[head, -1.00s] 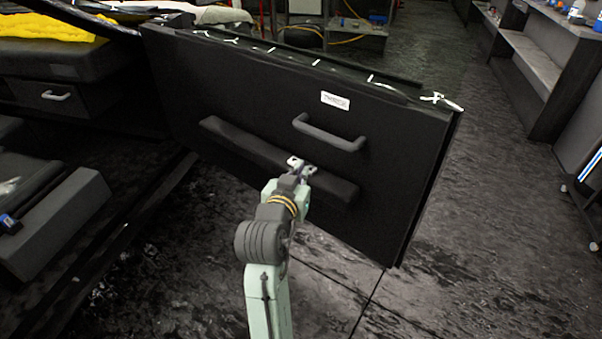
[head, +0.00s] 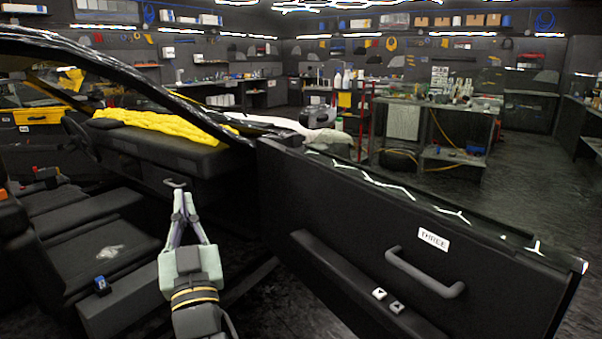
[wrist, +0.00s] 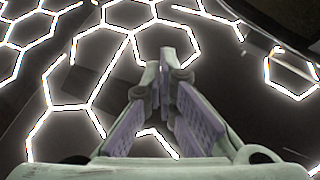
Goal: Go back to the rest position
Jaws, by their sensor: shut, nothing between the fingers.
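My gripper (head: 183,195) is raised in front of the car's open side in the head view, pointing up, its fingertips together and nothing between them. It also shows in the wrist view (wrist: 166,75), shut and empty. The open black car door (head: 340,235) is to its right, with a grey pull handle (head: 424,272), a white label reading THREE (head: 433,239) and two small window buttons (head: 387,300) on the armrest. The gripper is apart from the door and its buttons.
The dashboard (head: 165,150) with a yellow cloth (head: 165,124) on it lies behind my gripper. A car seat (head: 95,245) is at the left. A workbench (head: 440,125) stands at the back right, with open floor (head: 530,170) near it.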

